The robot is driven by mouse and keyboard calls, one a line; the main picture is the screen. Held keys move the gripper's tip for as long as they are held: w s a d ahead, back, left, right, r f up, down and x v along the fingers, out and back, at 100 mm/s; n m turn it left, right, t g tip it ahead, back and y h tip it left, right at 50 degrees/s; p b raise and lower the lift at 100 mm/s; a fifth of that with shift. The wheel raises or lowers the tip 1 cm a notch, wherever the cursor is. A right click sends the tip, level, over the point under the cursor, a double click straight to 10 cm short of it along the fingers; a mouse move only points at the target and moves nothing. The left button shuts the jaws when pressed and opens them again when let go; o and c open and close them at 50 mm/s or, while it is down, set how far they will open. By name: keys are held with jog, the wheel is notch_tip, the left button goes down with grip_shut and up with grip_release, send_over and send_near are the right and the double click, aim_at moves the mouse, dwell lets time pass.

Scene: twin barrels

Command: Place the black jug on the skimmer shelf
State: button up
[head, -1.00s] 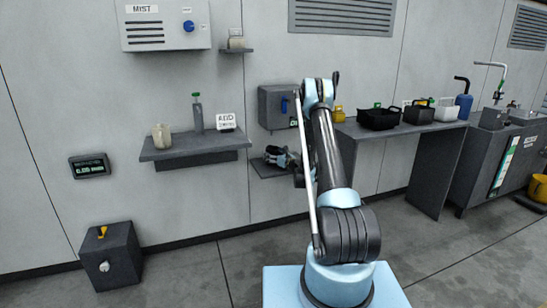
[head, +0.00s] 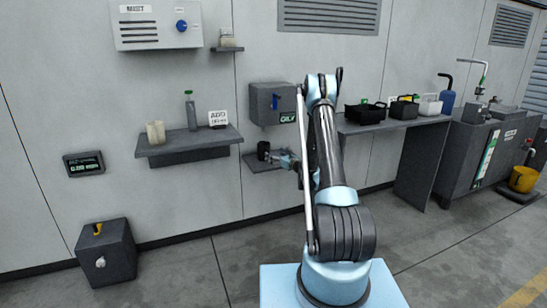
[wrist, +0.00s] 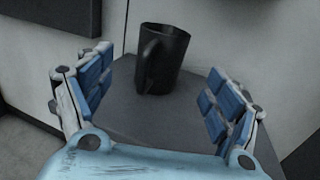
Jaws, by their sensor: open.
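The black jug (head: 263,149) stands upright on the small grey shelf (head: 277,165) under a grey wall box in the head view. In the wrist view the jug (wrist: 168,62) is on the grey shelf top (wrist: 150,125), its handle toward the left. My gripper (head: 283,160) is just right of the jug in the head view. In the wrist view my gripper (wrist: 160,76) is open, its blue-padded fingers spread wide to either side. The jug is beyond the fingers, with a gap on both sides and nothing held.
A wider shelf (head: 188,146) with a beige vessel and a bottle is to the left. A bench (head: 393,125) with several containers is to the right.

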jog(key=shift+s+d+r, duration=0.1)
jog(key=shift+s+d, duration=0.15)
jog(key=shift+s, duration=0.05)
jog(key=shift+s+r, duration=0.25)
jog(key=shift+r, duration=0.1)
jog(key=s+a+r+n+g, duration=0.35)
jog(key=s+r+n, duration=0.55)
jog(key=r, duration=0.4)
jog(key=s+r+n+g+h, duration=0.1)
jog(key=s+r+n+g, duration=0.2)
jog(key=s, duration=0.5)
jog(key=s+r+n+g+h, duration=0.1)
jog(key=s+r+n, duration=0.25)
jog(key=s, duration=0.45)
jog(key=s+d+f+n+g+h, duration=0.1)
jog(key=s+d+f+n+h, duration=0.2)
jog(key=s, duration=1)
jog(key=s+d+f+n+g+h, duration=0.2)
jog(key=s+d+n, duration=0.4)
jog(key=s, duration=0.8)
jog(key=s+d+f+n+g+h, duration=0.2)
jog(key=s+d+f+n+h, duration=0.1)
jog(key=s, duration=1)
jog(key=shift+s+d+f+n+h, duration=0.35)
jog(key=shift+d+f+n, duration=0.2)
jog(key=shift+d+n, duration=0.4)
